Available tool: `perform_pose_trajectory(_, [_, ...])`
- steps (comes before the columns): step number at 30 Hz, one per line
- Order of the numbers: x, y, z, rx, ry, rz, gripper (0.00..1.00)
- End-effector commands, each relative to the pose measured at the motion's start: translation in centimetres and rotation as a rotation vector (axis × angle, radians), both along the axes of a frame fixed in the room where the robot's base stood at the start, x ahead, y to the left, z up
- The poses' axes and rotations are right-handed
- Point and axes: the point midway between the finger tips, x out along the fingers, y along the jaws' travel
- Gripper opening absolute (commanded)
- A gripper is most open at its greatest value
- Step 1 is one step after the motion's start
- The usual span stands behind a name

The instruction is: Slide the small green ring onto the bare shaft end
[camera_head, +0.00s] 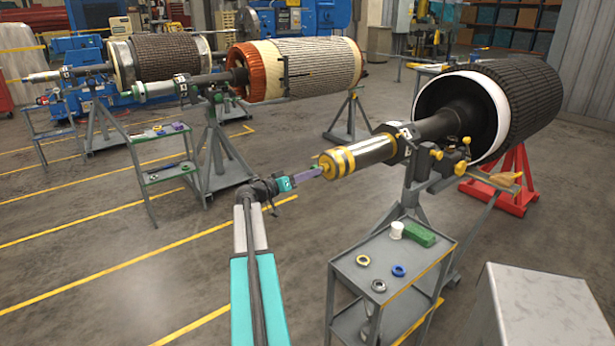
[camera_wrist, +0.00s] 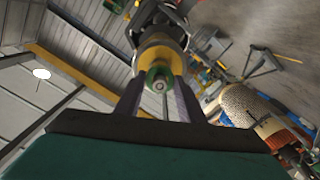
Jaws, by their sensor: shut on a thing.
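My gripper (camera_head: 317,172) is at the near end of the right rotor's shaft (camera_head: 370,150), a silver cylinder with yellow bands near its tip. The wrist view also shows the shaft's yellow-banded end (camera_wrist: 160,52) straight ahead. A small green ring (camera_wrist: 152,75) sits between my gripper's two fingers (camera_wrist: 160,88), which are shut on it. The ring appears lined up with the shaft end, and a small round metal tip shows in its middle. I cannot tell how far the ring is around the shaft. In the head view the ring is not clearly visible.
A grey cart (camera_head: 350,275) below holds a yellow ring (camera_head: 363,260), a blue ring (camera_head: 398,270), a dark ring (camera_head: 379,286), a white spool (camera_head: 397,230) and a green block (camera_head: 420,235). A grey box (camera_head: 545,310) stands at lower right.

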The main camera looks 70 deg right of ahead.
Motion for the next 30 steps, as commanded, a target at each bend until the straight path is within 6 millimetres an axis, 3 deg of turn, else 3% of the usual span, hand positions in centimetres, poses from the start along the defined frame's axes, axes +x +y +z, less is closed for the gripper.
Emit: perform_pose_trajectory(30, [-1.1,-1.6,0.0,0.0,0.0,-0.001,0.16])
